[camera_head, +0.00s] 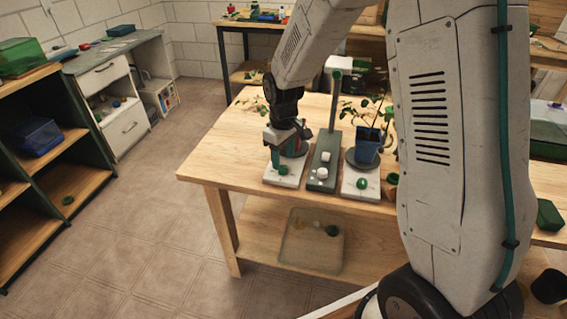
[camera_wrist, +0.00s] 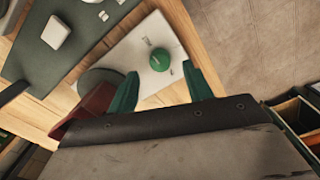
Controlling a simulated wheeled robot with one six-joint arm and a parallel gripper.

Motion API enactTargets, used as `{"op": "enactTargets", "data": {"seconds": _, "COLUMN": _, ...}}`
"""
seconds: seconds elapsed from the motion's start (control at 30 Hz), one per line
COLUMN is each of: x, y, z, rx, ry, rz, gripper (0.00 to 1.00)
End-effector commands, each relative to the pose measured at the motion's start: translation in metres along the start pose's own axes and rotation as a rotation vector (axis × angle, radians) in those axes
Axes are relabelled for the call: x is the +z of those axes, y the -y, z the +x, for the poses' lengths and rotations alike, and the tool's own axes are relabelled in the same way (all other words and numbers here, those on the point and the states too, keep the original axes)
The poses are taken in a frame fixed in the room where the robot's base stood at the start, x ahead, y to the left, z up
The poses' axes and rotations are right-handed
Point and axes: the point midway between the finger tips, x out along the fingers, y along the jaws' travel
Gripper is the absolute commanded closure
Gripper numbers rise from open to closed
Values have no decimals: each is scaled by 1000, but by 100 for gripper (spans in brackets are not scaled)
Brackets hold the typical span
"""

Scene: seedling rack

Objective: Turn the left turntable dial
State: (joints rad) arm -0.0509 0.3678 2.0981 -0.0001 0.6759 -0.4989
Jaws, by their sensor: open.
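The left turntable is a white base (camera_head: 284,179) near the table's front edge, with a round green dial (camera_head: 283,170) at its front. In the wrist view the dial (camera_wrist: 160,60) lies beyond the gap between my fingertips, on the white base (camera_wrist: 150,88). My gripper (camera_wrist: 160,82) has two green fingers, open and empty, with none seen touching the dial. In the head view my gripper (camera_head: 283,148) hangs just above and behind the dial. A grey turntable plate (camera_wrist: 97,84) and a reddish-brown pot (camera_wrist: 88,108) are partly hidden by my gripper.
A dark green stand (camera_head: 322,173) with white knobs is just right of the left turntable. Further right a second white turntable base (camera_head: 361,190) has its own green dial and a plant in a blue pot (camera_head: 367,147). The wooden table (camera_head: 222,160) is clear to the left.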

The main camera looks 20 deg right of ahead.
Motion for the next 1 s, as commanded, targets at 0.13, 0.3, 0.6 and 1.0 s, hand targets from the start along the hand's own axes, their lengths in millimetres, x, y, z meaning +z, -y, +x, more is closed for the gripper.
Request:
{"op": "enactTargets", "data": {"seconds": 0.13, "x": 0, "y": 0, "z": -25, "rx": 2, "ry": -4, "rz": 0, "gripper": 50}}
{"op": "enactTargets", "data": {"seconds": 0.3, "x": 0, "y": 0, "z": -39, "rx": 1, "ry": -1, "rz": 0, "gripper": 50}}
{"op": "enactTargets", "data": {"seconds": 0.6, "x": 0, "y": 0, "z": -41, "rx": 0, "ry": 0, "rz": 0, "gripper": 50}}
{"op": "enactTargets", "data": {"seconds": 1.0, "x": 30, "y": 16, "z": -36, "rx": -45, "ry": 96, "rz": 117, "gripper": 50}}
